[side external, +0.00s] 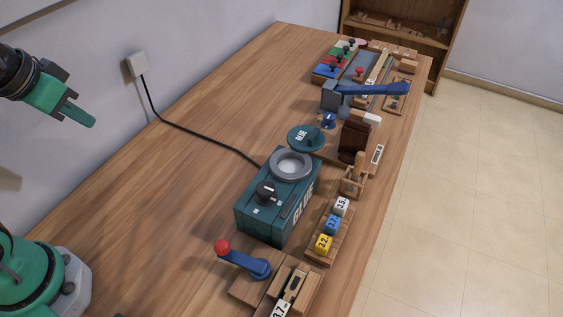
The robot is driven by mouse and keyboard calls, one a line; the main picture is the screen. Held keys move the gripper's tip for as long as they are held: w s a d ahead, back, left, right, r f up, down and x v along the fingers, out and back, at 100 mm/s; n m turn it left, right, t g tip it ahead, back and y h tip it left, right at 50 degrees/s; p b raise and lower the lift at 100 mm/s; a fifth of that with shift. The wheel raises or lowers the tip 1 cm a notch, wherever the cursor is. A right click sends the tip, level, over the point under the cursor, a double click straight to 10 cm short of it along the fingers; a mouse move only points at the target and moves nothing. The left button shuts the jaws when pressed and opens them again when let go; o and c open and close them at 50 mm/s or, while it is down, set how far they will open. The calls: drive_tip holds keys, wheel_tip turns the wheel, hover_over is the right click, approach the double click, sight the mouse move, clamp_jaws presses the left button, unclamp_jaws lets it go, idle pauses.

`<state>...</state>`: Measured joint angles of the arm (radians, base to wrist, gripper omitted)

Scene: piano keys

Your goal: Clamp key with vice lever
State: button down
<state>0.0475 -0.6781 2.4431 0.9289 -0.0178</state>
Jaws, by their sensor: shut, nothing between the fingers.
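A blue lever with a red ball knob (222,247) stands on a wooden block at the front of the bench. The front of this fixture is cut off by the picture edge. A long pale wooden strip, possibly a key (377,70), lies at the far end. My green gripper (90,121) is shut and empty, raised at the upper left, well apart from the lever.
A teal glue box (262,222) with a round pot stands mid-bench, its black cord running to a wall socket (137,64). Numbered cubes (332,224) sit on a wooden rack. A large blue-handled tool (370,90) stands farther back. The bench's left side is mostly clear.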

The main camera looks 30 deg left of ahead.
drive_tip(key=w+d+f+m+g, duration=0.1)
drive_tip(key=w+d+m+g, duration=0.3)
drive_tip(key=d, duration=0.6)
drive_tip(key=w+d+f+g, duration=0.2)
drive_tip(key=w+d, duration=0.3)
drive_tip(key=d, duration=0.5)
drive_tip(key=d+f+m+g+y, duration=0.1)
drive_tip(key=d+f, duration=0.3)
drive_tip(key=d, duration=0.5)
drive_tip(key=shift+s+d+f+y, duration=0.15)
drive_tip(key=shift+s+y, duration=0.2)
drive_tip(key=shift+y, duration=0.05)
drive_tip(key=shift+f, duration=0.15)
hover_over(243, 257)
drive_tip(key=w+a, duration=0.2)
drive_tip(key=a, duration=0.1)
drive_tip(key=shift+w+d+f+x, duration=0.1)
drive_tip(key=shift+w+d+x, duration=0.2)
drive_tip(key=shift+x, duration=1.5)
drive_tip(key=shift+w+d+f+x, duration=0.1)
drive_tip(key=shift+w+d+x, duration=0.2)
drive_tip(key=shift+x, duration=1.45)
drive_tip(key=shift+w+d+f+x, duration=0.1)
drive_tip(key=shift+w+d+x, duration=0.2)
drive_tip(key=shift+x, duration=1.5)
drive_tip(key=shift+s, duration=0.1)
